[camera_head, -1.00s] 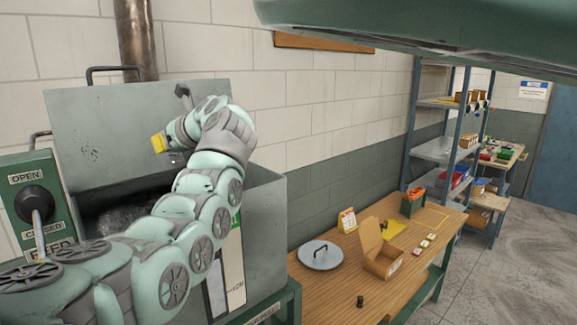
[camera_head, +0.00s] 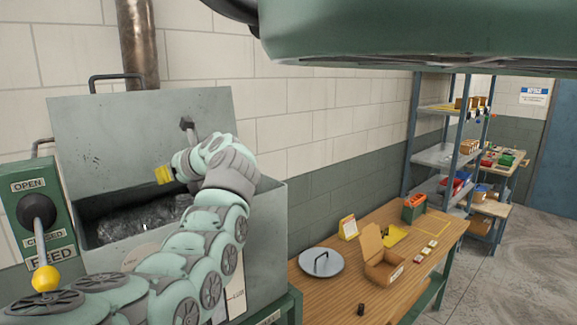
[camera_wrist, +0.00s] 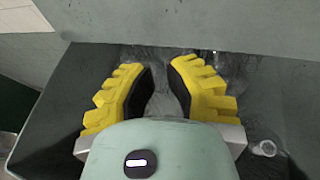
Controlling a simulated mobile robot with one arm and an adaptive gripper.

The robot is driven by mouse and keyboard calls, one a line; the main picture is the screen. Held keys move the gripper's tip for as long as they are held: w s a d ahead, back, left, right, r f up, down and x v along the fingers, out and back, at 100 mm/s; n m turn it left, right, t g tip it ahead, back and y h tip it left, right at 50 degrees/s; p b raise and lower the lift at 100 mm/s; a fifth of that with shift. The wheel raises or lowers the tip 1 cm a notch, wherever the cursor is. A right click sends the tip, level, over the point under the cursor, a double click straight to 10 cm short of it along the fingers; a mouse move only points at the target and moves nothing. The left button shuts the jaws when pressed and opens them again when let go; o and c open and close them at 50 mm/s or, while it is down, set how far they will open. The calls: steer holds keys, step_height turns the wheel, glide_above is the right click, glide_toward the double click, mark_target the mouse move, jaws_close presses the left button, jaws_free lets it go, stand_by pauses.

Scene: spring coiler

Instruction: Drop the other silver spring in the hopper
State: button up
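The hopper is a grey metal bin (camera_head: 262,225) with its lid (camera_head: 110,135) raised. Dark grey, shiny material (camera_head: 135,222) lies inside. My gripper (camera_head: 163,175) is over the hopper opening, beneath the raised lid. In the wrist view, its yellow fingers (camera_wrist: 162,68) stand apart, with a gap between the black pads and no spring visible in it. A tiny bright spot (camera_head: 145,227) shows on the material in the hopper; I cannot tell if it is a spring. A small pale ring-like piece (camera_wrist: 264,148) appears at the right of the wrist view, also unclear.
A green control box (camera_head: 35,205) with a yellow-knobbed lever (camera_head: 45,278) stands left of the hopper. The wooden table (camera_head: 330,290) at right holds a round grey lid (camera_head: 321,262), an open cardboard box (camera_head: 384,270) and a small dark piece (camera_head: 361,309). Shelves (camera_head: 437,155) stand behind.

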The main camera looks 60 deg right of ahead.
steer(key=o, duration=0.5)
steer(key=shift+c, duration=0.2)
steer(key=v, duration=1.2)
steer(key=shift+d, duration=0.1)
